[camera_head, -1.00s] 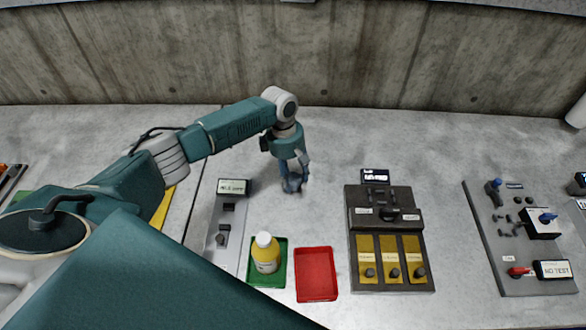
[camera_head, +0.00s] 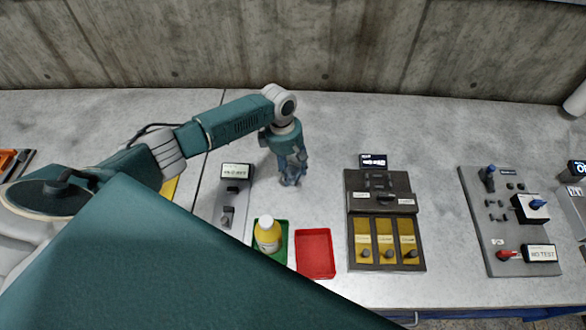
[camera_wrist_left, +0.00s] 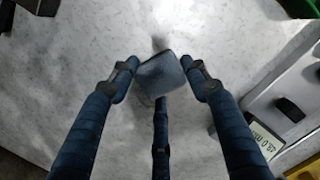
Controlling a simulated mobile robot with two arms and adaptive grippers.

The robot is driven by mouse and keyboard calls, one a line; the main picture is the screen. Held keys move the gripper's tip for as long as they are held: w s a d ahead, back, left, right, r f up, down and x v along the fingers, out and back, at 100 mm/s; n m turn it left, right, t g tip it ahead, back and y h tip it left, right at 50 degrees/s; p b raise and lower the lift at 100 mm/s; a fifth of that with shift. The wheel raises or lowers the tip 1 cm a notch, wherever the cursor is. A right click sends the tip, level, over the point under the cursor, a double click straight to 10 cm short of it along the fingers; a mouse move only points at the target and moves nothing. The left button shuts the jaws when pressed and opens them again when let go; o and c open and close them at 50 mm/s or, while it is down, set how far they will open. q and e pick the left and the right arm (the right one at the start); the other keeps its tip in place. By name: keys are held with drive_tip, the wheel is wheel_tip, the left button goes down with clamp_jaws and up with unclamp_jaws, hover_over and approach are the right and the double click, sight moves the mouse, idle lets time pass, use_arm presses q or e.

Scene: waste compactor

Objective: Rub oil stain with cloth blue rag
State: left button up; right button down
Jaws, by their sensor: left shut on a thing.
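My left gripper (camera_head: 291,182) points down at the bench top behind the trays. In the left wrist view its fingers (camera_wrist_left: 160,82) are shut on a small grey-blue folded cloth, the blue rag (camera_wrist_left: 162,74). A faint dark smudge, seemingly the oil stain (camera_wrist_left: 160,43), shows on the bench just beyond the rag's upper edge. The rag may cover part of it. I cannot tell whether the rag touches the surface. In the head view the rag and stain are hidden or too small to make out. My right gripper is not in view.
A yellow bottle (camera_head: 267,235) stands in a green tray (camera_head: 284,237), beside an empty red tray (camera_head: 315,255). A switch panel (camera_head: 240,189) is left of the gripper. A dark console (camera_head: 384,200) and a grey control panel (camera_head: 497,215) stand right. Bare bench lies around the gripper.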

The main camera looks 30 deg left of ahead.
use_arm(q)
drive_tip(key=shift+w+a+b, duration=0.4)
drive_tip(key=shift+w+b, duration=0.05)
drive_tip(key=shift+w, duration=0.4)
drive_tip(key=shift+w+a+b, duration=0.35)
drive_tip(key=shift+w+b, duration=0.05)
drive_tip(key=shift+w, duration=0.45)
drive_tip(key=shift+w+a+f+b, duration=0.15)
drive_tip(key=shift+w+a+b, duration=0.2)
drive_tip(key=shift+w+b, duration=0.55)
drive_tip(key=shift+w+a+b, duration=0.4)
drive_tip(key=shift+w+b, duration=0.25)
drive_tip(key=shift+b, duration=0.1)
drive_tip(key=shift+r+p, duration=0.35)
drive_tip(key=shift+p, duration=0.25)
drive_tip(key=s+p, duration=0.1)
drive_tip(key=p, duration=0.2)
drive_tip(key=shift+s+d, duration=0.35)
drive_tip(key=shift+d, duration=0.05)
drive_tip(key=shift+s+d+f+p, duration=0.15)
drive_tip(key=shift+s+d+p, duration=0.05)
drive_tip(key=shift+s+p, duration=0.2)
drive_tip(key=shift+s+d+f+p, duration=0.1)
drive_tip(key=shift+s+d+p, duration=0.15)
drive_tip(key=shift+s, duration=0.25)
drive_tip(key=shift+s+d+f, duration=0.1)
drive_tip(key=shift+s+d, duration=0.3)
drive_tip(key=shift+s, duration=0.5)
drive_tip(key=shift+s+d, duration=0.35)
drive_tip(key=shift+s, duration=0.5)
